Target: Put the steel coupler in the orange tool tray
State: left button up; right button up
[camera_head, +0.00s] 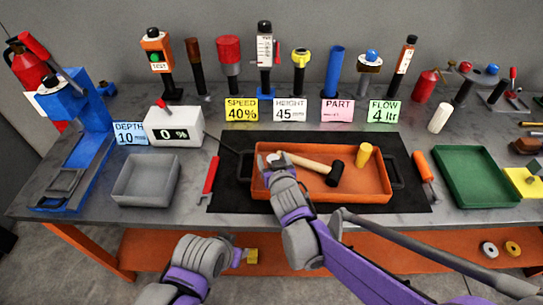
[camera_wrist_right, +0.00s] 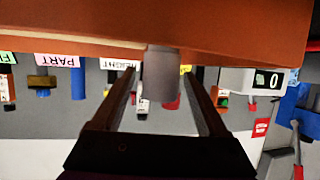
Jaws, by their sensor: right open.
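The orange tool tray (camera_head: 330,192) sits on a black mat on the bench; its orange wall fills the top of the right wrist view (camera_wrist_right: 70,25). My right gripper (camera_head: 268,163) is over the tray's left part, mostly hidden by my own wrist. In the right wrist view its two fingers (camera_wrist_right: 162,85) are apart. A grey cylinder, which looks like the steel coupler (camera_wrist_right: 160,75), shows between the fingers with a gap on each side, against the tray. I cannot make it out clearly in the head view. My left gripper (camera_head: 242,256) is low in front of the bench, by a small yellow piece; its jaws are unclear.
A hammer (camera_head: 308,165) and a yellow cylinder (camera_head: 364,155) lie in the tray. A grey tray (camera_head: 147,180) stands left, a green tray (camera_head: 475,178) right. A red-handled tool (camera_head: 211,178) and an orange-handled tool (camera_head: 423,168) flank the orange tray. Several upright tools line the back.

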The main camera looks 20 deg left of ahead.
jog(key=v, duration=1)
jog(key=shift+p, duration=0.3)
jog(key=shift+d+f, duration=0.1)
jog(key=shift+d, duration=0.1)
jog(key=s+d+f+m+g+h, duration=0.1)
jog(key=d+f+m+h, duration=0.15)
jog(key=d, duration=0.95)
jog(key=s+d+f+m+g+h, duration=0.1)
jog(key=s+d+f+g, duration=0.1)
jog(key=s+d, duration=0.6)
jog(key=s+d+f+m+g+h, duration=0.2)
jog(key=s+d+f+g, duration=0.1)
jog(key=s+d, duration=0.6)
jog(key=shift+s+g, duration=0.25)
jog(key=shift+g, duration=0.15)
